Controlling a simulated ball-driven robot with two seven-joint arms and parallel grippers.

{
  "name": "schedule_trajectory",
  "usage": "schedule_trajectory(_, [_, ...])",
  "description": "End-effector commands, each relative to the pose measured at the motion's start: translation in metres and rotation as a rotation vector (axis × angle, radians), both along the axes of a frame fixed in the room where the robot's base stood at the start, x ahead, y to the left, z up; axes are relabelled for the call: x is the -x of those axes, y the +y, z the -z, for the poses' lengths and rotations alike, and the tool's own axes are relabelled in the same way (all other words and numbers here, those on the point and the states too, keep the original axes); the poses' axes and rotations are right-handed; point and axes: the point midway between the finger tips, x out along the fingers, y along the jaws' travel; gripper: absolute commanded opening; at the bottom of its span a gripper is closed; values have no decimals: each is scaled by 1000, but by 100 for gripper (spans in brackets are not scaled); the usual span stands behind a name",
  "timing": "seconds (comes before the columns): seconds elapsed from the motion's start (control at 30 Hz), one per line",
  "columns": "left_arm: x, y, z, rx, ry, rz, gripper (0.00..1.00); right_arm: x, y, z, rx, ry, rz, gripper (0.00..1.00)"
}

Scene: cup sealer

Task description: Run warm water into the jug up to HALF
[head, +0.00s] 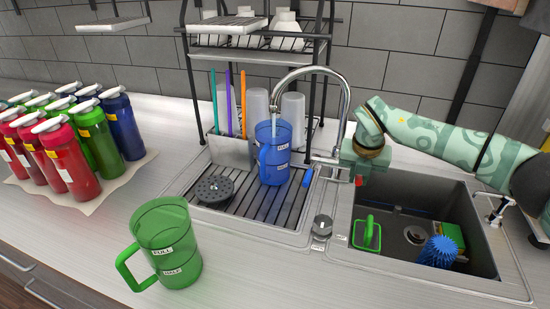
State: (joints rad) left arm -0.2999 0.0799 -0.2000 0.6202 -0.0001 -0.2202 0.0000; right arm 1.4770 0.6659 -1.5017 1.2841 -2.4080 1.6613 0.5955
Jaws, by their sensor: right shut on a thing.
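A blue see-through jug (272,166) with a FULL label above a HALF label stands upright on the ribbed drainboard. The chrome tap (342,86) arches over it, its spout end above the jug's mouth. A pale thin streak below the spout looks like water; the level inside is unclear. A blue tap handle (308,178) sits left of the tap's base. My right gripper (352,173) is right of the base, shut on what seems to be the tap's red-marked handle (359,181), mostly hidden. My left gripper is out of view.
A green jug (166,246) stands empty-looking on the front counter. Several bottles (70,165) stand on a mat at left. A dish rack (262,40) stands behind the drainboard. The dark sink (400,198) holds a blue brush (437,251) and green items.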

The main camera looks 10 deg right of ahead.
Motion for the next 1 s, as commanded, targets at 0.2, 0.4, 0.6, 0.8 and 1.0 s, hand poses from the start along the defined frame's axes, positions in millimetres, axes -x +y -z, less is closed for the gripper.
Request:
schedule_trajectory(0.2, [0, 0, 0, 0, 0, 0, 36, -1, 7, -2, -8, -5, -13, 6])
schedule_trajectory(0.4, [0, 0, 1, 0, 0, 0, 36, -1, 7, 0, -8, -4, -13, 6])
schedule_trajectory(0.6, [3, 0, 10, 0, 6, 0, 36, 0, 6, 27, -8, 0, -13, 6])
schedule_trajectory(0.8, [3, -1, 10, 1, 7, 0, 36, -1, 5, 28, -5, -3, -9, 47])
schedule_trajectory(1.0, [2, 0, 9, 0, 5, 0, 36, 0, 2, 29, -3, -1, -5, 47])
